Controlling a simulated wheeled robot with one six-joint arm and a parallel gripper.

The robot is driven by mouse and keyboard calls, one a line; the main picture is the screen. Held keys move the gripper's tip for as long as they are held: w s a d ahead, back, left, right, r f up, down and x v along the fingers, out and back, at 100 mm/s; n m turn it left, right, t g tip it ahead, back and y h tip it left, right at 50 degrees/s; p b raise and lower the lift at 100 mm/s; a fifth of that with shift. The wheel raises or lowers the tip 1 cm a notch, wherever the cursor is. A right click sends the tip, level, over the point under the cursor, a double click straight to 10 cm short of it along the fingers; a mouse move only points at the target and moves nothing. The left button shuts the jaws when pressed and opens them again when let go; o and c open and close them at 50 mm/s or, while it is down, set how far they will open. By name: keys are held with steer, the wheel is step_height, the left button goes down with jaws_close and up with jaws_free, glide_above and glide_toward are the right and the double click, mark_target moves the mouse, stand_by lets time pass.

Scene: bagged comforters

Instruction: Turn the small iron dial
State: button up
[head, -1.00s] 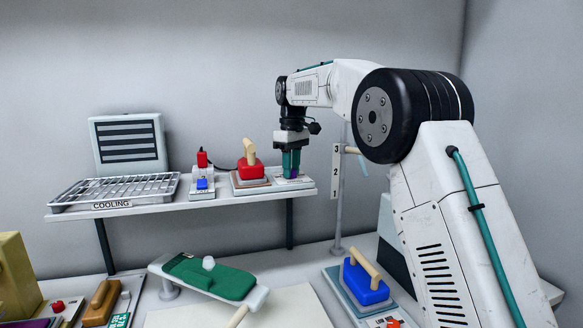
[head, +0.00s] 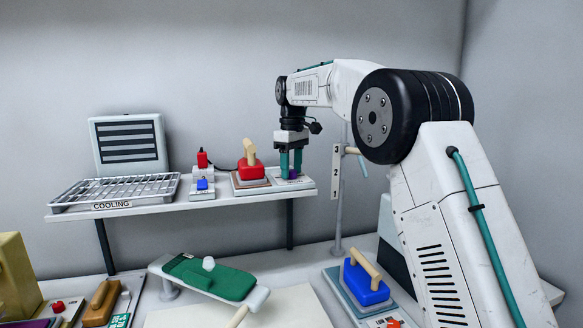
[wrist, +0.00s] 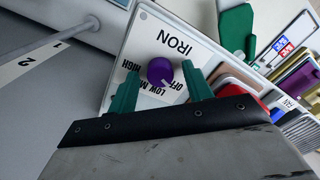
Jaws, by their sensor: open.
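The small iron dial is a purple knob (wrist: 160,71) on a white plate (wrist: 143,38) marked IRON, with OFF, LOW, MED and HIGH around it. In the head view the dial (head: 293,174) shows small on the shelf, between the fingertips. My gripper (head: 291,176) points straight down over it, and its green fingers are open. In the wrist view the fingers (wrist: 158,84) stand apart, one on each side of the dial, with gaps visible. The dial's pointer is a pale line toward the OFF side.
A small red iron (head: 251,170) with a wooden handle stands close left of my gripper on the shelf. A cooling rack (head: 115,190) and a red-and-blue switch box (head: 203,178) are further left. A numbered post (head: 337,190) stands at right.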

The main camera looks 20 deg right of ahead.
mark_target(293, 171)
step_height(293, 171, up, 8)
steer(key=shift+w+d+f, duration=0.1)
steer(key=shift+f, duration=0.15)
steer(key=shift+r, duration=0.1)
steer(key=shift+s+r, duration=0.15)
steer(key=shift+s, duration=0.15)
steer(key=s+d+m, duration=0.2)
steer(key=s+m, duration=0.2)
steer(key=s, duration=1.9)
steer(key=s+f+m, duration=0.2)
steer(key=s+f, duration=0.6)
steer(key=s, duration=0.5)
steer(key=s+f+m+t, duration=0.1)
steer(key=s+f+m, duration=0.1)
steer(key=s+f, duration=0.7)
steer(key=s+d, duration=0.1)
steer(key=s, duration=0.3)
steer(key=shift+f+t, duration=0.3)
